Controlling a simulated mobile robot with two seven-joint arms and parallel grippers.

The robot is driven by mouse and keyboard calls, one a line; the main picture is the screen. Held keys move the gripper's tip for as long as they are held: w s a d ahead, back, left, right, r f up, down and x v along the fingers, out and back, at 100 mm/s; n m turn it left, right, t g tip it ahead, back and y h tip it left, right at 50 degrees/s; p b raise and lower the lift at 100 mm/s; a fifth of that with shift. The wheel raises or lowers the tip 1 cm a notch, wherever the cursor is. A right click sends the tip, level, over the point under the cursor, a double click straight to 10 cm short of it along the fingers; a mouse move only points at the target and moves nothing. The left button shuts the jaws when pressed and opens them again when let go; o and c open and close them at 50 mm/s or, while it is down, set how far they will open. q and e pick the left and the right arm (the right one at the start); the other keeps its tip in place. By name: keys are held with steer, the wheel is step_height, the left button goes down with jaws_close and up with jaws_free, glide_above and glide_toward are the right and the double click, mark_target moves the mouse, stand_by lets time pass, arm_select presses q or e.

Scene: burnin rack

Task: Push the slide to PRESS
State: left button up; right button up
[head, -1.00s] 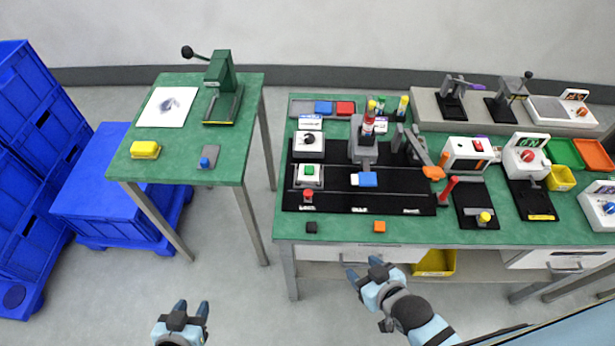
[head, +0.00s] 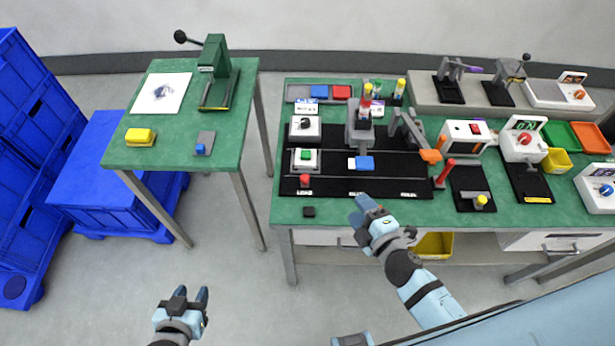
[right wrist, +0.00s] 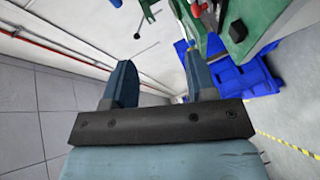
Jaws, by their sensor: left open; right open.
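The slide, a small block with a blue part (head: 364,163) and a white part, sits near the middle of the black track board (head: 400,185) on the right green table. Labels run along the board's front edge; LOAD is at the left, and the others are too small to read surely. My right gripper (head: 363,210) is open and empty at the table's front edge, in front of the slide and apart from it. Its open fingers also show in the right wrist view (right wrist: 163,75). My left gripper (head: 192,293) is open and empty, low over the floor.
A grey press post (head: 360,133) stands behind the slide, and a grey lever with an orange end (head: 430,156) is to its right. A red knob (head: 304,180) and green button (head: 306,155) are left. A black cube (head: 309,211) lies at the front edge.

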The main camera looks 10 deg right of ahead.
steer(key=w+a+n+y, duration=0.2)
steer(key=w+n+y, duration=0.1)
steer(key=n, duration=1)
steer(key=n+g, duration=0.4)
steer(key=n, duration=0.8)
glide_toward(306, 178)
steer(key=x, duration=0.9)
steer(key=shift+w+f, duration=0.1)
steer(key=shift+w, duration=0.05)
